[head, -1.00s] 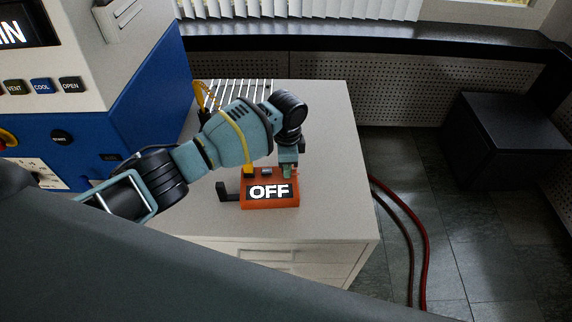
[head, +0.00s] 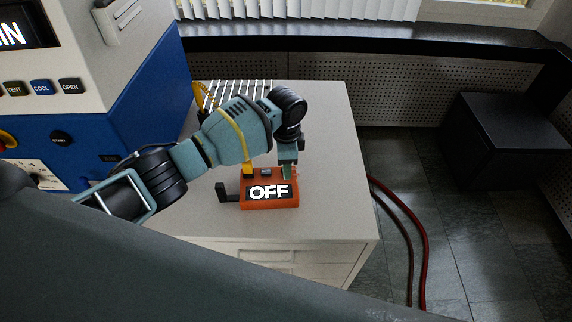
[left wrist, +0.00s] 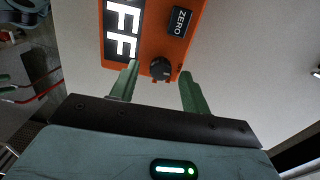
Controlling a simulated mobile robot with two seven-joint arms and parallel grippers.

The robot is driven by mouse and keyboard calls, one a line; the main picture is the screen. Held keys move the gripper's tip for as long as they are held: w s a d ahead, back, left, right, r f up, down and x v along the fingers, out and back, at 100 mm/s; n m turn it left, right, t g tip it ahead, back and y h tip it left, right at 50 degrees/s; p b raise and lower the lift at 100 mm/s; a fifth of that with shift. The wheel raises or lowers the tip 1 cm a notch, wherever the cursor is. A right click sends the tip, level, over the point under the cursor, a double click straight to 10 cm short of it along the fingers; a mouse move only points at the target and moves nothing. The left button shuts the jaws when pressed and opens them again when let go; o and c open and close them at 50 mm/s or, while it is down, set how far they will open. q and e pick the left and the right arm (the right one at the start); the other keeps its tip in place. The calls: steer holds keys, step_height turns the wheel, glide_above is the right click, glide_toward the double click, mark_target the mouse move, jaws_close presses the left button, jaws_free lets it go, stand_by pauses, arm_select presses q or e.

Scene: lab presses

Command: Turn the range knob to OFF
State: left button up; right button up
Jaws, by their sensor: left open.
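The orange meter (head: 270,205) lies on the white cabinet top, and its display reads OFF. In the left wrist view the orange meter (left wrist: 149,45) shows a black round knob (left wrist: 161,68) near its edge and a ZERO button (left wrist: 179,21). My left gripper (head: 288,171) is over the far right part of the meter. In the left wrist view its green fingers (left wrist: 160,85) are open, one on either side of the knob in the picture; I cannot tell whether they touch it. The knob is hidden in the head view. My right gripper is not in view.
A blue and white press (head: 100,125) with buttons stands at the left. A yellow cable runs to the meter. A wire rack (head: 240,90) sits at the back of the cabinet (head: 325,130). Red hoses (head: 424,240) lie on the floor, with a black box (head: 510,135) at right.

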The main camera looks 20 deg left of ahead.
arm_select(q)
step_height(320, 180, up, 7)
steer(key=shift+f, duration=0.15)
stand_by(0.6)
